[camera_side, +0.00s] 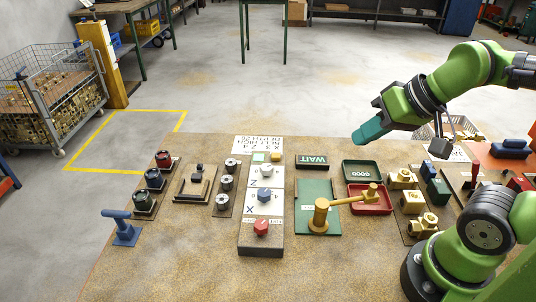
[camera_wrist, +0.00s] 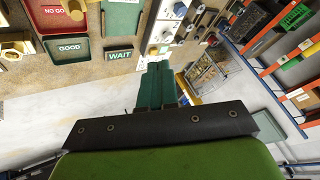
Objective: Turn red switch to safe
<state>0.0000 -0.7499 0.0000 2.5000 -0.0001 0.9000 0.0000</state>
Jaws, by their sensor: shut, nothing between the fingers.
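Several red controls show in the side view, and I cannot read a "safe" mark on any of them. A red-topped switch (camera_side: 163,159) is at the back of a column of three at the left, with blue and green ones in front. A red knob (camera_side: 261,228) is at the near end of the white panel (camera_side: 266,184). A red lever (camera_side: 474,172) stands at the right. My gripper (camera_side: 364,137) is shut and empty, high above the far side of the table, clear of them all. Its teal fingers (camera_wrist: 157,84) are together in the wrist view.
A brass-coloured post with an arm (camera_side: 320,215) stands on the green mat. Red tray (camera_side: 372,207) and green GOOD tray (camera_side: 361,180) lie beside it. A blue T-shaped handle (camera_side: 122,228) rises at the left edge. The air around my gripper is free.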

